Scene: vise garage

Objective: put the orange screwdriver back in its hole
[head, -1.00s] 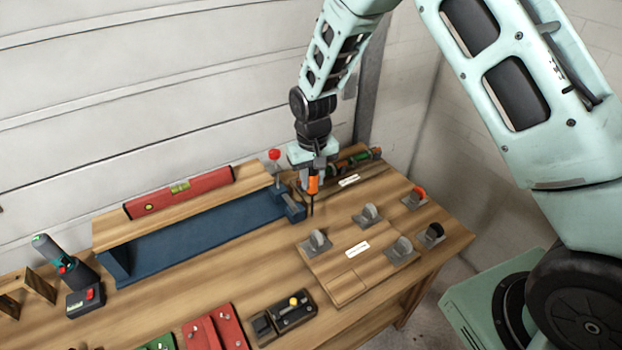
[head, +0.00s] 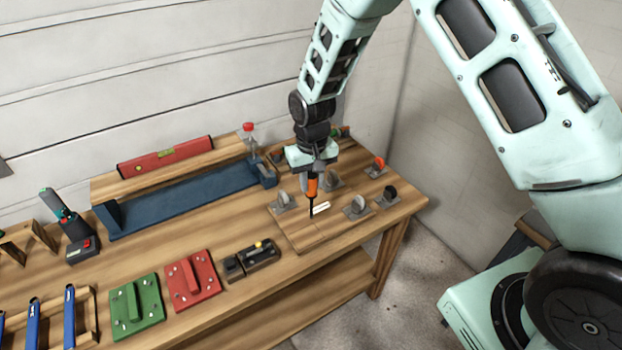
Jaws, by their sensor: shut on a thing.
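My gripper (head: 314,171) is shut on the orange screwdriver (head: 312,188). The screwdriver hangs upright with its dark shaft pointing down. In the picture its tip is over the wooden board with the grey knobs, near the white label (head: 321,208). I cannot tell whether the tip touches the board. At the back of the bench, a rack with a green-handled tool (head: 335,132) is mostly hidden behind my gripper. The screwdriver's hole cannot be made out.
Grey knobs (head: 283,201) and holders with an orange top (head: 378,164) and a black top (head: 389,193) surround the screwdriver. A blue vise-like frame (head: 180,201) and red level (head: 165,156) lie left. Red (head: 191,281) and green plates (head: 137,306) lie in front.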

